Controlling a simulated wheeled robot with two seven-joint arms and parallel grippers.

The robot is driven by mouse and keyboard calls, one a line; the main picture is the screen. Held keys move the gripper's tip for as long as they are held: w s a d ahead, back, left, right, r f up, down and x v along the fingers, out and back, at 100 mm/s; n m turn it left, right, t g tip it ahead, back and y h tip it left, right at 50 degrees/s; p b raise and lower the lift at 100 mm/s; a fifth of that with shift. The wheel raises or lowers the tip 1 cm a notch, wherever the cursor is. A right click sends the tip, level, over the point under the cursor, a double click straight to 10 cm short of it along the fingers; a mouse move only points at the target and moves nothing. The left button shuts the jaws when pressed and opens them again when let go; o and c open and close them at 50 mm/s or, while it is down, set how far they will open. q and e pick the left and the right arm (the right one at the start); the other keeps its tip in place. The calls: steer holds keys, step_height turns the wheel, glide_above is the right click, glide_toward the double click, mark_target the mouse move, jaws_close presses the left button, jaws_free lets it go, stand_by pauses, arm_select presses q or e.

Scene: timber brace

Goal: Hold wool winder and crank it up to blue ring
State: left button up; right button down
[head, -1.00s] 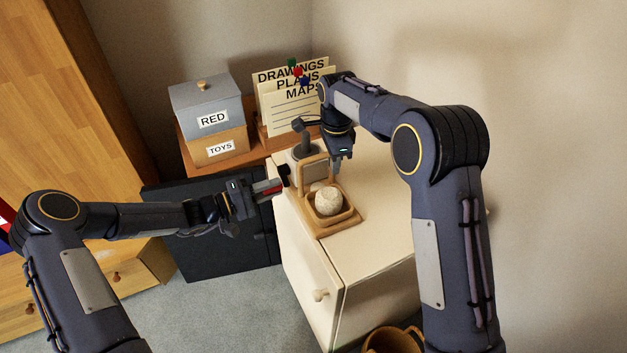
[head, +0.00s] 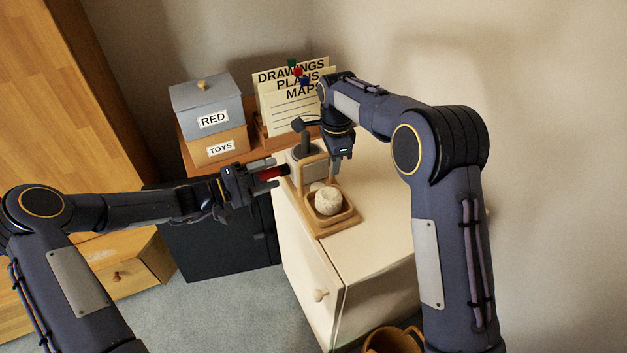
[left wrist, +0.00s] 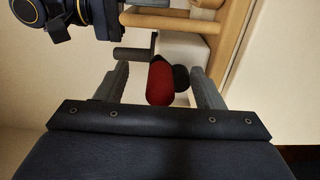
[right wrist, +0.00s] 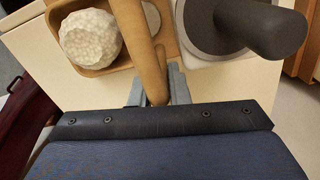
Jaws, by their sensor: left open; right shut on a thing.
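The wool winder has a wooden base tray (head: 345,222), an upright wooden frame (head: 301,178), a grey body (head: 306,165) and a dark grey upright post (head: 305,144). A pale wool ball (head: 328,201) sits in the tray. My right gripper (head: 337,165) is shut on a wooden bar (right wrist: 150,55) of the frame. My left gripper (head: 268,174) is open at the winder's left side. In the left wrist view, a red grip (left wrist: 160,84) with a dark end lies between its spread fingers, with gaps on both sides. I cannot make out a blue ring.
The winder stands on a cream cabinet (head: 375,240) whose right part is clear. A basket (head: 392,341) stands on the floor in front.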

arm_select(q)
steer(key=v, duration=0.7)
stand_by(0.4)
steer(key=shift+a, duration=0.1)
arm_select(e)
steer(key=c, duration=1.3)
jaws_free()
steer(key=shift+r, duration=0.1)
